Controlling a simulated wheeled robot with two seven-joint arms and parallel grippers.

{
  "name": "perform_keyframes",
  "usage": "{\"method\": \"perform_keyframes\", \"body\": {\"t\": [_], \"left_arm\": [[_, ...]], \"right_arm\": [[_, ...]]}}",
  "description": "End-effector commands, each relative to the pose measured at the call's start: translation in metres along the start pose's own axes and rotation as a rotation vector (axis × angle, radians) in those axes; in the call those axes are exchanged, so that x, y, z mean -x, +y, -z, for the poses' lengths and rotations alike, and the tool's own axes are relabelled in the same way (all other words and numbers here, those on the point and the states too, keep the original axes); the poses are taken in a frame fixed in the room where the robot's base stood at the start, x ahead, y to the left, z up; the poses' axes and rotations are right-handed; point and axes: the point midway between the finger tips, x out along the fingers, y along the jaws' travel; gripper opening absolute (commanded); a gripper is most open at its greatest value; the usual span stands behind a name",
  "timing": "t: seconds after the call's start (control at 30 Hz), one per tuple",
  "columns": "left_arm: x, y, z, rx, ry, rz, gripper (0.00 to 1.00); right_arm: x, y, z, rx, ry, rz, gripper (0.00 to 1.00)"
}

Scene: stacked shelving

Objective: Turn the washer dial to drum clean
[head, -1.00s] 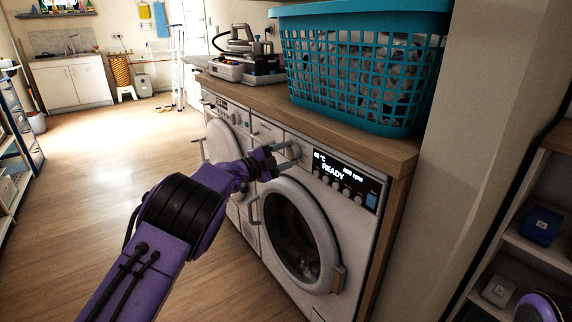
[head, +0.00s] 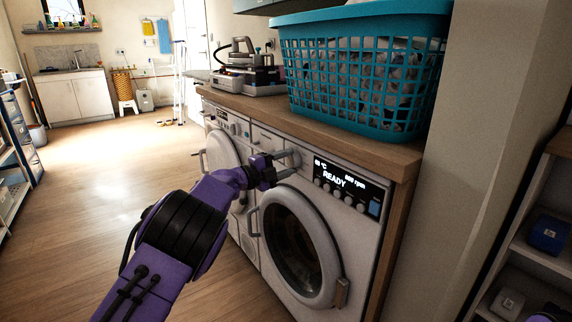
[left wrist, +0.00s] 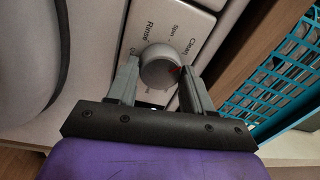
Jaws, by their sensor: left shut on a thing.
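The washer (head: 345,235) is a white front-loader with its round door shut and a display that reads READY. Its dial (left wrist: 160,68) is a round grey-white knob with a red mark at its right side, towards the printed word "Clean"; other words round it are partly hidden. My left gripper (left wrist: 157,82) is shut on the dial, one finger on each side of it. In the head view the left gripper (head: 287,164) reaches the dial at the left of the display.
A wooden counter (head: 330,138) runs above the machines and bears a teal laundry basket (head: 300,85) and a grey appliance (head: 240,75). A second white machine (head: 222,150) with its round door ajar stands further left. The wooden floor at left is clear.

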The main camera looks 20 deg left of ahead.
Motion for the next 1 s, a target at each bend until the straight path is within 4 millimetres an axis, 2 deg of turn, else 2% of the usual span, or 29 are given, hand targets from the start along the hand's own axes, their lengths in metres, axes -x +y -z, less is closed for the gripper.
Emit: {"method": "perform_keyframes", "body": {"t": [0.03,0.1,0.37,0.47,0.8,1.0], "left_arm": [[0.000,-0.001,-0.001,-0.003,-0.002,0.001,0.57],[0.000,-0.001,-0.001,-0.002,-0.002,0.001,0.76],[0.001,0.000,0.000,-0.001,-0.001,0.000,0.76],[0.008,0.000,-0.001,0.000,-0.003,-0.002,0.76],[0.083,-0.001,-0.001,0.001,-0.005,0.002,0.76],[0.105,-0.001,-0.001,-0.001,-0.002,0.001,0.76]], "right_arm": [[0.000,0.000,0.000,0.000,0.000,0.000,0.43],[0.000,0.000,0.000,0.000,0.000,0.000,0.43],[0.000,0.000,0.000,0.000,0.000,0.000,0.43],[0.001,0.000,0.000,0.000,0.000,0.000,0.43],[0.003,0.000,0.001,0.000,0.000,0.000,0.43],[0.003,0.000,0.001,0.000,0.000,0.000,0.43]]}}
